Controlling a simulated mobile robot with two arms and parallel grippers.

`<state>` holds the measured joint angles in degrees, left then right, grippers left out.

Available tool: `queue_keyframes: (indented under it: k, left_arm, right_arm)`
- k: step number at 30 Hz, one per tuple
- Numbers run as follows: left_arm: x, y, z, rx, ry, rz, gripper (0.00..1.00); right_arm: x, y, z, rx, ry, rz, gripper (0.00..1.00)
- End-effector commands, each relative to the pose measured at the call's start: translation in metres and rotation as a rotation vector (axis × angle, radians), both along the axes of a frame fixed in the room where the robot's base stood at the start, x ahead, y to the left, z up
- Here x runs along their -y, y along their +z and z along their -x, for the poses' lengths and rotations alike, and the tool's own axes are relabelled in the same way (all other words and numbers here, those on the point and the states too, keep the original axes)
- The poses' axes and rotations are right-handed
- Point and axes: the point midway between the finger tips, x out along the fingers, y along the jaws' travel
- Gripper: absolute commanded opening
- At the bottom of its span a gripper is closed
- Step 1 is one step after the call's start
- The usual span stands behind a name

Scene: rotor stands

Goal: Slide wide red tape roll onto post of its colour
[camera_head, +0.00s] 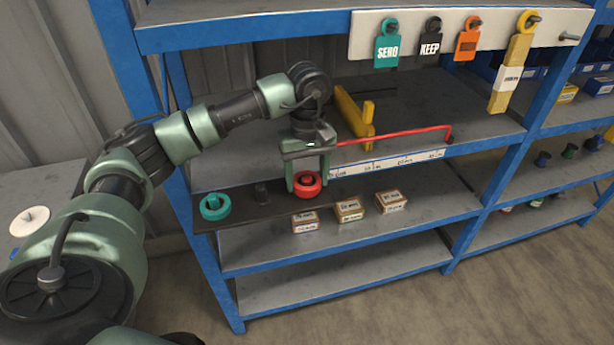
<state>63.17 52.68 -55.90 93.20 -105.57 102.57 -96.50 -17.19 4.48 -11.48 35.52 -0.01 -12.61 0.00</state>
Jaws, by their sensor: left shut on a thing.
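The wide red tape roll (307,191) is between the fingers of my left gripper (307,183), which is shut on it. The roll is over the right part of a dark board (285,207) at the shelf's front. Its middle looks dark; I cannot tell whether it touches the board or has a post inside. A thin red rod (395,135) with a bent end runs to the right behind the gripper. Its left end is hidden by the gripper. My right gripper is not in view.
A teal roll (215,206) and a short dark peg (262,195) are left on the board. Small boxes (348,209) stand to the right. A yellow bracket (356,120) is behind the gripper. Coloured tags, including a teal one (387,49), hang above. The lowest shelf (340,272) is bare.

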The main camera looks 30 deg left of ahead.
Motion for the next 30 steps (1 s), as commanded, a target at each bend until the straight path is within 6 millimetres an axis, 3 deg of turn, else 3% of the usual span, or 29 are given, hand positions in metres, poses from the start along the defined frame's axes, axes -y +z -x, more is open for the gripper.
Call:
queue_keyframes:
  k: [30]
  left_arm:
    - [-0.0001, -0.0068, 0.0, 0.0, 0.0, 0.0, 0.25]
  right_arm:
    - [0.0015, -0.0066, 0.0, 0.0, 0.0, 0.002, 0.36]
